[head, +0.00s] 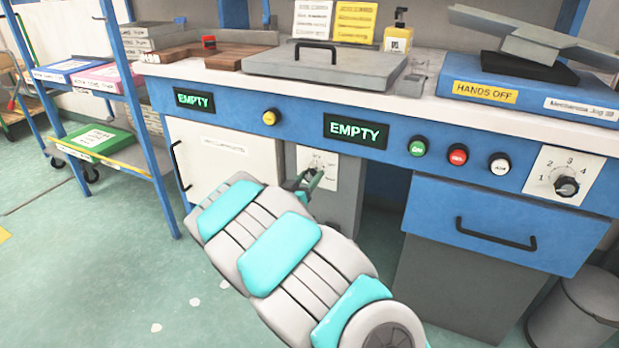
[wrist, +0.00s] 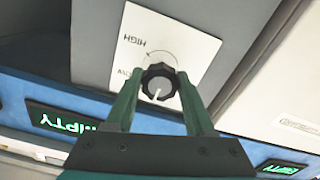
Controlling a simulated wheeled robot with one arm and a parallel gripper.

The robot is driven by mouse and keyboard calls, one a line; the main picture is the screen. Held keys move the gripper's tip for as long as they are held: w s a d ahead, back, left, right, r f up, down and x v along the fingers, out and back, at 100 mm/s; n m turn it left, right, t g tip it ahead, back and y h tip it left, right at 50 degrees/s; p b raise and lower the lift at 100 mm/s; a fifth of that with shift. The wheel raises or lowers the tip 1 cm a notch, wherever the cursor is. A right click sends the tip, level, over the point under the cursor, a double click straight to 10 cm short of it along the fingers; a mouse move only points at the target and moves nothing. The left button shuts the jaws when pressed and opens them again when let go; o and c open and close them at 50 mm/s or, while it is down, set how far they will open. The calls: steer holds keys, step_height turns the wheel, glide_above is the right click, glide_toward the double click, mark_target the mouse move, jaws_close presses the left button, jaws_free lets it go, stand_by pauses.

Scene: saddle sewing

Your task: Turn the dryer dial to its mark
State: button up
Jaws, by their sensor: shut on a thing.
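The dial (wrist: 160,84) is a dark, ridged knob with a light face, on a white plate (wrist: 177,42) fixed to a grey panel. In the wrist view the plate appears upside down, with "HIGH" and a curved line beside the knob; a second word is partly hidden. The pale pointer line on the knob points toward the bottom of the wrist picture. My gripper (wrist: 160,77) is shut on the dial, one green finger on each side. In the head view my gripper (head: 309,180) is at the plate (head: 325,165) under the worktop, and my arm hides the knob's details.
Another dial (head: 566,186), numbered 1 to 4, is on the blue bench front at the right. A white cabinet door (head: 225,150) is left of the grey panel. A drawer (head: 500,230) is at the right, and a shelf cart (head: 100,140) at the left.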

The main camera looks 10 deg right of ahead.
steer(key=shift+f+m+b, duration=0.15)
steer(key=shift+m+b, duration=0.25)
steer(key=shift+b, duration=0.15)
jaws_close()
steer(key=m+b, duration=0.2)
steer(key=b, duration=0.1)
steer(key=shift+f+m, duration=0.2)
steer(key=shift+m, duration=0.2)
steer(key=m+b, duration=0.4)
steer(key=b, duration=0.1)
steer(key=m+b, duration=0.3)
steer(key=m, duration=0.1)
steer(key=shift+r, duration=0.35)
steer(key=o, duration=1.3)
jaws_free()
